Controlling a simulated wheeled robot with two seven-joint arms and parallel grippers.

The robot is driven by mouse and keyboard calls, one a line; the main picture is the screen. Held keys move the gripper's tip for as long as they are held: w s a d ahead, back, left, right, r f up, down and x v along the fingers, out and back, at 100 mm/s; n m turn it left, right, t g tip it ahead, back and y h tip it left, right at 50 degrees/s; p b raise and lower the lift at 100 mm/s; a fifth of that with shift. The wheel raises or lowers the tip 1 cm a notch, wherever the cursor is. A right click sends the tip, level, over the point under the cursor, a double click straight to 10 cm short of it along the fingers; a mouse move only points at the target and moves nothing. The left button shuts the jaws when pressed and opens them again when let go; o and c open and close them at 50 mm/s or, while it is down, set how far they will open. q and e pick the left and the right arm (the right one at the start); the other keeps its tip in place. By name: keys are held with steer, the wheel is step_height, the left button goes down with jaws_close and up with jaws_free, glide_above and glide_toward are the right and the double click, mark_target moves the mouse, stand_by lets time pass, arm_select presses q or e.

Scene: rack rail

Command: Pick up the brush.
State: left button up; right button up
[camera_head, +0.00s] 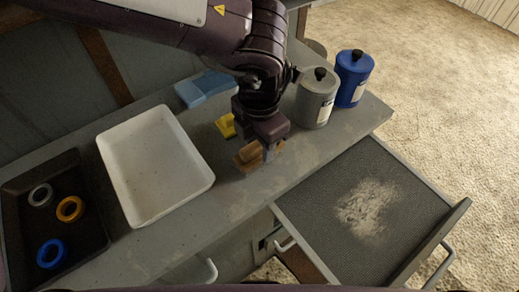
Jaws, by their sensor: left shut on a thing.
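The brush (247,156), with a brown wooden body, is at the front part of the grey bench top, right of the white tray. My left gripper (267,150) comes down over it from above and is shut on it. The gripper covers part of the brush, and whether its underside touches the bench I cannot tell. My right gripper is not in view.
A white tray (110,152), a dark tray (85,222) with several rings, a blue cloth-like item (207,87) and a small yellow item (226,125) are on the bench. Grey (317,98) and blue (353,78) canisters stand right. An open drawer (320,215) holds pale dust.

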arm_select(q)
steer(key=shift+r, duration=0.15)
step_height(320, 180, up, 20)
steer(key=shift+f+p, duration=0.15)
steer(key=shift+p, duration=0.15)
